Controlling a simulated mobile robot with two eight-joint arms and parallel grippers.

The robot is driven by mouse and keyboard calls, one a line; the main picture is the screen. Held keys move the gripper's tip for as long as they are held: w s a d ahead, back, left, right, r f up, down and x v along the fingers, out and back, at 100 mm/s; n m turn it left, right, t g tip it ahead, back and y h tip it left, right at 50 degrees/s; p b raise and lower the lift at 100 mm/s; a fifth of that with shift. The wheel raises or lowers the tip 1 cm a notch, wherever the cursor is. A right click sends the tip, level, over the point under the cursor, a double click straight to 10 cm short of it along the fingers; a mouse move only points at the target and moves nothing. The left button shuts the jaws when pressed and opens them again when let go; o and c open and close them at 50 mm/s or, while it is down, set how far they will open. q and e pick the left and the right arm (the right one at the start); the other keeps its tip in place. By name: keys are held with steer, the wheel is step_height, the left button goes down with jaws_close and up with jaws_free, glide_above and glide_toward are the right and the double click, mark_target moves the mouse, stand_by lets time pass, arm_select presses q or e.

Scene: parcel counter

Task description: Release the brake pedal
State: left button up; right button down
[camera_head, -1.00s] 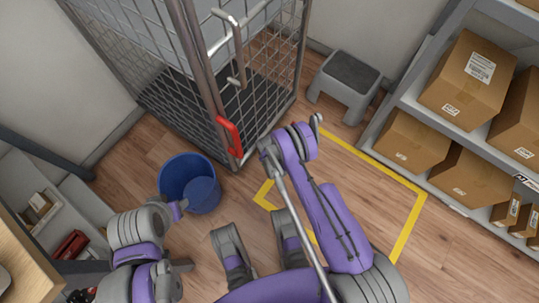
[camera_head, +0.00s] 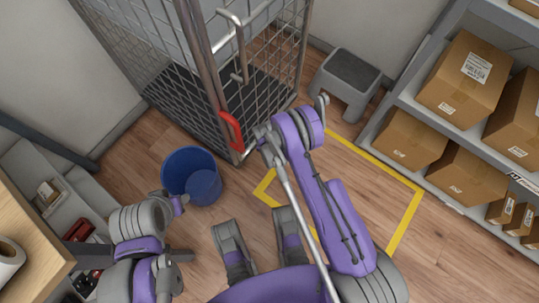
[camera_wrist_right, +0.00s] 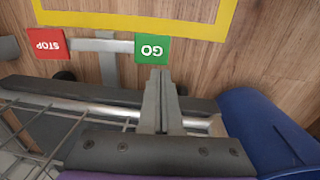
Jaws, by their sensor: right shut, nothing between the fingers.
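The brake pedal shows in the right wrist view as a grey crossbar (camera_wrist_right: 100,45) near the floor, at the cage trolley's base. It has a red STOP pad (camera_wrist_right: 46,45) on the left and a green GO pad (camera_wrist_right: 152,49) on the right; both labels look upside down. My right gripper (camera_wrist_right: 160,77) is shut and empty, its tips just below the GO pad in the picture; I cannot tell whether they touch it. In the head view, the right wrist (camera_head: 264,138) is beside the trolley's near corner and the pedal is not made out. My left arm (camera_head: 138,222) is at lower left; its jaws are unclear.
The wire cage trolley (camera_head: 200,80) carries a red part (camera_head: 232,130) at its near corner. A blue bucket (camera_head: 190,178) stands close by. A grey step stool (camera_head: 347,80) and parcel shelves (camera_head: 440,118) are right. Yellow floor tape (camera_head: 405,222) frames bare floor.

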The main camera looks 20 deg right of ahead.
steer(key=r, duration=0.4)
steer(key=shift+s+a+r+p, duration=0.1)
steer(key=shift+s+a+p, duration=0.05)
steer(key=shift+a+p, duration=0.15)
